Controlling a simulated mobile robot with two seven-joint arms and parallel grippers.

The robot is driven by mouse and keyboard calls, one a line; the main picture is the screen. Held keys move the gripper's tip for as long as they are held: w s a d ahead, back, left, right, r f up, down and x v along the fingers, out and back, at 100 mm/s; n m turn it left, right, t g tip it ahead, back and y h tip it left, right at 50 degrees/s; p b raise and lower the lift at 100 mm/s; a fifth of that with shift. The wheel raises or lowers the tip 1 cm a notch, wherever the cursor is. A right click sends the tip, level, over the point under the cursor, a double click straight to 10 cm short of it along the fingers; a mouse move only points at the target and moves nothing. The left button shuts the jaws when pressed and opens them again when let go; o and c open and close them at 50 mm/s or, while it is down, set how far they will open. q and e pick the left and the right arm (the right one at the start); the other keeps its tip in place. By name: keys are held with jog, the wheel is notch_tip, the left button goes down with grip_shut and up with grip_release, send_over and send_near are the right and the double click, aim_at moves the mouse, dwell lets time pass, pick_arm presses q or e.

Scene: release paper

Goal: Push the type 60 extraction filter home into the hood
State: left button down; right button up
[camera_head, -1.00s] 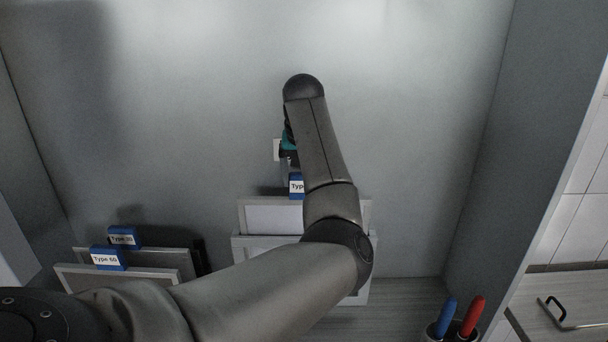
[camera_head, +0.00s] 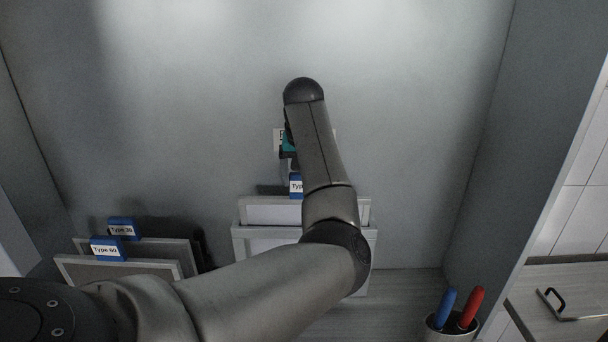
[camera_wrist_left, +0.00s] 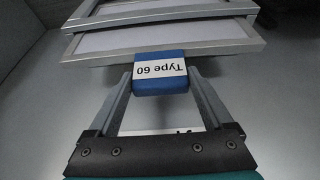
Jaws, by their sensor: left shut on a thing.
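The type 60 extraction filter (camera_head: 264,212) is a pale framed panel with a blue tab (camera_wrist_left: 160,72) labelled "Type 60". It stands upright in the light-framed hood (camera_head: 245,233), its upper part showing above the hood's top edge. In the left wrist view the filter's frame (camera_wrist_left: 170,46) lies against the hood's rim (camera_wrist_left: 160,14). My left gripper (camera_wrist_left: 161,78) is shut on the blue tab, one finger on each side. In the head view my arm covers the right part of the filter and hood and most of the tab. My right gripper is not in view.
At the left stand two more framed panels with blue tabs, one labelled Type 60 (camera_head: 108,249) and one behind it (camera_head: 124,229). A cup (camera_head: 438,331) with a blue and a red handle stands at the lower right. Grey side walls bound the space.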

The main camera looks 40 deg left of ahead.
pick_arm(q)
notch_tip(320, 180, down, 9)
jog(key=b, duration=0.2)
dwell(3.1)
grip_release()
jog(key=p+v, duration=0.1)
jog(key=v, duration=1.4)
jog(key=shift+d, duration=0.1)
